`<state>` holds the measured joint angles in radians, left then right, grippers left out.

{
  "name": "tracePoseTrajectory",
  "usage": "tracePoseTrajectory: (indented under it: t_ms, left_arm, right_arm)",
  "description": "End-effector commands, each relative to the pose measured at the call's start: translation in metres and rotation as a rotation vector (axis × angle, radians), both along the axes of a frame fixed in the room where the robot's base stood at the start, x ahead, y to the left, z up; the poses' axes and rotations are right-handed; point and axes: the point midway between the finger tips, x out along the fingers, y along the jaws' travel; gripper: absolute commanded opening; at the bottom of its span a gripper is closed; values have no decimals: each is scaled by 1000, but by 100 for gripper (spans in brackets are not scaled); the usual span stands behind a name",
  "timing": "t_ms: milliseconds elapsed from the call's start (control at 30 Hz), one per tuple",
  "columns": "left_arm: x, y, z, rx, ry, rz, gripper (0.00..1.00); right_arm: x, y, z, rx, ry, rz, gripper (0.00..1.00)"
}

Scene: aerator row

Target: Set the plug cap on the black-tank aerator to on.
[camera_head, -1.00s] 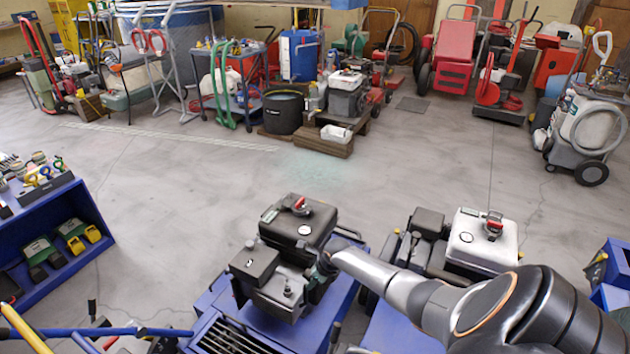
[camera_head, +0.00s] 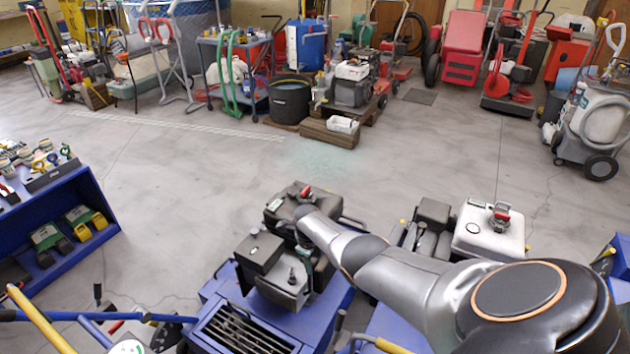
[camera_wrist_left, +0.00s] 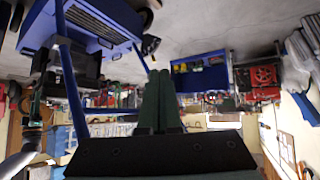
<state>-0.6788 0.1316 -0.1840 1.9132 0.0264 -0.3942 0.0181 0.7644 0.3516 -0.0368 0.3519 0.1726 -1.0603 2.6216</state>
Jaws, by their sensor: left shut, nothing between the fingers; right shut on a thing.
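The black-tank aerator (camera_head: 274,207) stands at lower centre in the head view, with a red-topped cap on its tank, a dark box on its engine and a blue body below. My right arm reaches in from the right. My right gripper (camera_head: 297,215) is at the tank's front edge, close to the red-topped cap, and is mostly hidden by its own wrist. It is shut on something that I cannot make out. The plug cap cannot be made out. In the left wrist view, my left gripper (camera_wrist_left: 160,75) is shut and empty, its dark green fingers together.
A white-tank aerator (camera_head: 485,240) stands just to the right, partly behind my arm. A blue shelf unit (camera_head: 60,235) is at the left. Yellow and blue handle bars cross the lower left. The grey floor behind the aerators is clear up to the stored machines.

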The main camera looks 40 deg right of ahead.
Motion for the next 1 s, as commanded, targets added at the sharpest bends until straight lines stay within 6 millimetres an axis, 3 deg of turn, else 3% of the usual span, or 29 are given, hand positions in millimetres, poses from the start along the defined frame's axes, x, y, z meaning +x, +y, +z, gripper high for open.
tracePoseTrajectory:
  t_ms: [300, 333, 567, 833, 1000]
  left_arm:
    - [0, 0, 0, 0, 0, 0, 0]
    - [0, 0, 0, 0, 0, 0, 0]
    - [0, 0, 0, 0, -1, 0, 0]
    - [0, 0, 1, 0, -1, 0, 0]
    - [0, 0, 13, 0, -1, 0, 0]
  right_arm:
    - [1, -3, 3, -11, -1, 3, 0]
    - [1, -3, 3, -11, -1, 3, 44]
    - [1, -1, 2, -7, 1, 3, 70]
    - [0, 0, 2, -4, 3, 2, 71]
    - [0, 1, 13, -4, 3, 3, 71]
